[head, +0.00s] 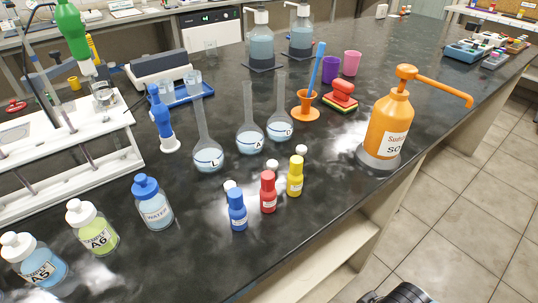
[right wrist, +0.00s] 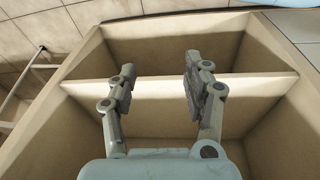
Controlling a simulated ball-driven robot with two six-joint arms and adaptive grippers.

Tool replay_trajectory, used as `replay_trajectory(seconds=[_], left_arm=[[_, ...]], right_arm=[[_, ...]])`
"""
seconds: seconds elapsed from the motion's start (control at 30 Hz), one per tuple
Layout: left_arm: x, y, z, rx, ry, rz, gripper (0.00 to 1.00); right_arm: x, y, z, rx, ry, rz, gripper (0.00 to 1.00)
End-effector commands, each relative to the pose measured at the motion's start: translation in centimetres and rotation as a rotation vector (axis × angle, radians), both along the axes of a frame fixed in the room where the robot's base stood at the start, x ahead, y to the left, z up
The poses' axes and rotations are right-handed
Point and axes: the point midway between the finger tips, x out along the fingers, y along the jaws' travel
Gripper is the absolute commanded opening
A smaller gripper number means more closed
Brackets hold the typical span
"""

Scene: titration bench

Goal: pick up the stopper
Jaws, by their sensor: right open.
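In the right wrist view my right gripper (right wrist: 158,68) is open and empty, facing beige shelf compartments, with no stopper in that view. My left gripper is not in view.
An orange pump bottle (head: 390,125) stands near the right bench edge. A white rack (head: 70,150) is at left. The bench front right of the small bottles is clear.

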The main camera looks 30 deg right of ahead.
Motion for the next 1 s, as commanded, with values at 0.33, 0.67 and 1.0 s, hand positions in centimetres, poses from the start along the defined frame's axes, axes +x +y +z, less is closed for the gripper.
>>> replay_trajectory(seconds=[0.33,0.67,1.0], left_arm=[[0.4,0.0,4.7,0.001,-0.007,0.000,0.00],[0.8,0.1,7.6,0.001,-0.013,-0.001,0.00],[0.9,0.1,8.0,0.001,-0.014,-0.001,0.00]], right_arm=[[6.2,1.4,19.6,-0.003,-0.077,0.017,0.50],[8.6,3.1,34.6,0.107,-0.136,-0.220,0.50],[14.0,4.0,36.2,0.355,-0.095,-0.836,0.50]])
